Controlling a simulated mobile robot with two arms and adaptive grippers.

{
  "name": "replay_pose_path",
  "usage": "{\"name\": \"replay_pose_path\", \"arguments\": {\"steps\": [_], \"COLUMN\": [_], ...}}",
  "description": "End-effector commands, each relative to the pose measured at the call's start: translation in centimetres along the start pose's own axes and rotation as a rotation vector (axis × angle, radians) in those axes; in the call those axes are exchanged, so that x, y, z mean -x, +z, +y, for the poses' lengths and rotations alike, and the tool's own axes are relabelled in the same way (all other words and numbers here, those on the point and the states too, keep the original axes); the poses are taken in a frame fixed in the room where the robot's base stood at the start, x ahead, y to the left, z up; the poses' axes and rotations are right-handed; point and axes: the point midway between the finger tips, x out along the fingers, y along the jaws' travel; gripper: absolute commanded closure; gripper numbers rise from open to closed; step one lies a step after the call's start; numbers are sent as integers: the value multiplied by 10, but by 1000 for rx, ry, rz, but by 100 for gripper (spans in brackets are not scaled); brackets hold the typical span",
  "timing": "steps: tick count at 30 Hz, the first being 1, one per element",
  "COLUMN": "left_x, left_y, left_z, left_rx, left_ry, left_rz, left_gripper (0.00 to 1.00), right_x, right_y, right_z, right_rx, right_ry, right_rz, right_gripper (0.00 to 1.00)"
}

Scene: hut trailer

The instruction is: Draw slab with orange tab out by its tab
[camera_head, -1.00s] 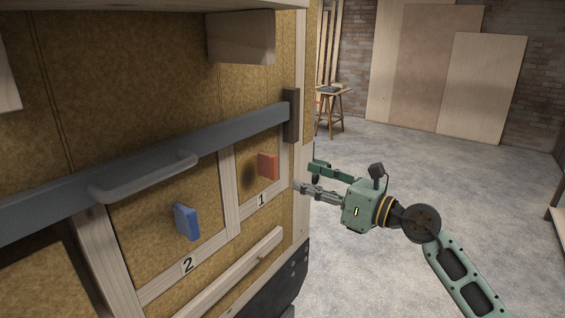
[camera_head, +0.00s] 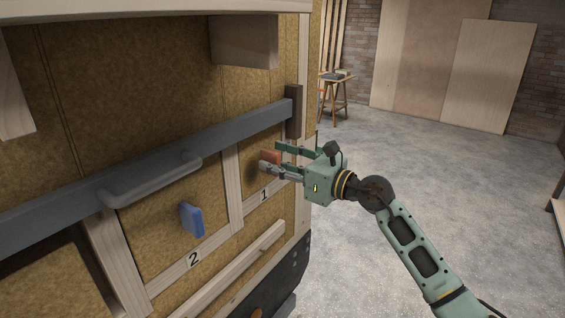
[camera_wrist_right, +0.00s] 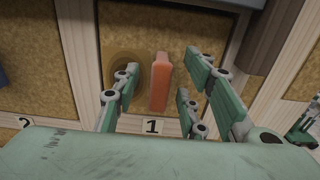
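The orange tab (camera_head: 270,157) stands out from the slab (camera_head: 262,182) in the bay marked 1. In the right wrist view the tab (camera_wrist_right: 160,82) stands upright between the finger pairs of my right gripper (camera_wrist_right: 158,95). In the head view my right gripper (camera_head: 272,158) is open, with its fingers on either side of the tab. Gaps show between the fingers and the tab in the wrist view. My left gripper is not in view. Part of the tab is hidden by a finger in the head view.
A grey bar (camera_head: 150,165) with a handle (camera_head: 155,180) runs across above the tabs. A blue tab (camera_head: 192,219) stands out in bay 2 to the left. A wooden rail (camera_head: 230,268) lies below. Open floor is at the right.

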Motion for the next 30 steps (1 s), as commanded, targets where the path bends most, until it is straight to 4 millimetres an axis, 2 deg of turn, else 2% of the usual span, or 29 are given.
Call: {"name": "replay_pose_path", "arguments": {"steps": [3, 16, 30], "left_x": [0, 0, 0], "left_y": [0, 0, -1], "left_z": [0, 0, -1], "left_rx": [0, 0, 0], "left_ry": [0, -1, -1], "left_rz": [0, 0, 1], "left_gripper": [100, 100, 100], "right_x": [0, 0, 1], "right_y": [0, 0, 2], "right_z": [0, 0, 0], "right_rx": [0, -1, 0], "right_ry": [0, 0, 0], "right_rz": [0, 0, -1], "right_gripper": [62, 99, 100]}}
